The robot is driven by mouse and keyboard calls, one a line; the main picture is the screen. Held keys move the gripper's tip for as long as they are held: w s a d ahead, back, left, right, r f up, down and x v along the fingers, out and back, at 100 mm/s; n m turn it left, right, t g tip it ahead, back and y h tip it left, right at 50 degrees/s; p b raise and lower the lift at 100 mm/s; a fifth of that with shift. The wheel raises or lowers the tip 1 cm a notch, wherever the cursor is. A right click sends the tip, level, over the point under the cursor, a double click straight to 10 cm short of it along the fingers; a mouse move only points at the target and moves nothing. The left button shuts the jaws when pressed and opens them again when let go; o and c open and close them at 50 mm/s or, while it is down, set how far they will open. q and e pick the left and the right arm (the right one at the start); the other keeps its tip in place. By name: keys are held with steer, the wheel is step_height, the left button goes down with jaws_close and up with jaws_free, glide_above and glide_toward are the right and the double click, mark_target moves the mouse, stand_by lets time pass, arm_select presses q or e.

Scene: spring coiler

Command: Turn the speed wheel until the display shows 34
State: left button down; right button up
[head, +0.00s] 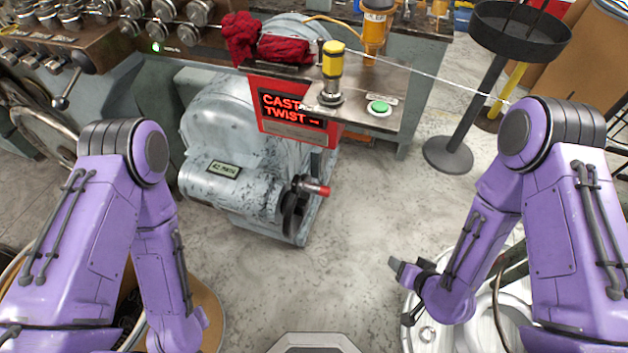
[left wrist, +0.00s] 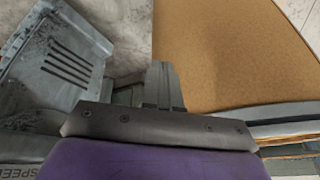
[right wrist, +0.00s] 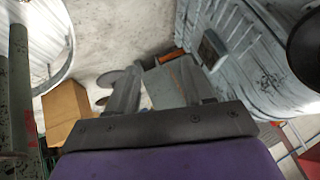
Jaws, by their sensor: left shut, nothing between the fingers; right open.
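My left gripper (left wrist: 160,72) is shut and empty in the left wrist view, hidden in the head view. My right gripper (head: 402,290) is low, well right of the wheel and apart from it. Its fingers are open and empty in the right wrist view (right wrist: 160,80).
A bench (head: 395,88) carries a green button (head: 379,107), a yellow-topped post (head: 333,72) and red cloth (head: 285,49). A black stand (head: 448,156) is at right. A "SPEED" plate (left wrist: 30,173) shows inverted in the left wrist view.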

steer(key=w+a+r+n+t+y+b, duration=0.25)
steer(key=w+a+y, duration=0.2)
steer(key=w, duration=0.25)
steer(key=n+g+y+b, duration=0.3)
steer(key=n+g+y, duration=0.2)
steer(key=n+y, duration=0.7)
glide_toward(299, 183)
steer(key=shift+n+t+h, duration=0.25)
steer(key=shift+n+h, duration=0.3)
steer(key=x, duration=0.6)
steer(key=shift+s+a+r+p, duration=0.1)
steer(key=shift+a+r+p, duration=0.2)
steer(key=shift+p, duration=0.1)
arm_select(q)
step_height(299, 183, down, 6)
steer(key=shift+s+f, duration=0.15)
steer(key=shift+f, duration=0.05)
arm_select(e)
steer(key=shift+c, duration=0.4)
jaws_close()
steer(key=shift+d, duration=0.1)
